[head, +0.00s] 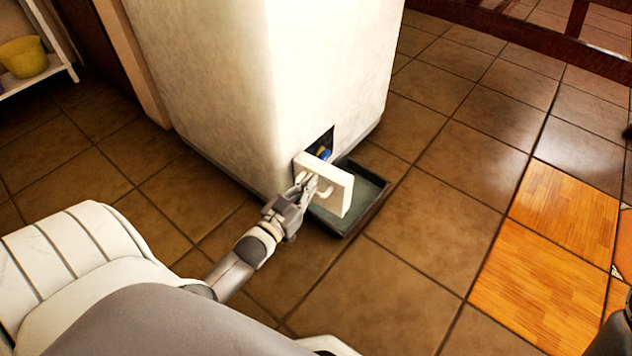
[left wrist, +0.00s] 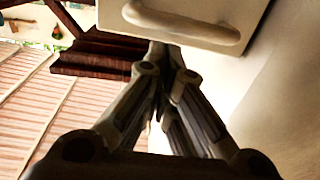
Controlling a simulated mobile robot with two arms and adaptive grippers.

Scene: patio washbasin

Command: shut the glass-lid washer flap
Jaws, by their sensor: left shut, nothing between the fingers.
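The white washer body (head: 330,70) stands on the tiled floor. Its small white flap (head: 338,195) near the bottom stands open, swung out from a dark opening (head: 322,143) with a blue part inside. The flap has a curved handle, which also shows at the top of the left wrist view (left wrist: 190,25). My left gripper (head: 308,182) is shut and empty, with its fingertips close to the flap on its handle side. I cannot tell whether they touch it. No glass lid shows in either view.
A dark shallow tray (head: 372,205) lies on the floor below the flap and opening. A shelf with a yellow pot (head: 24,57) stands at the far left. Orange wooden tiles (head: 545,265) lie at the right. The tiled floor between is clear.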

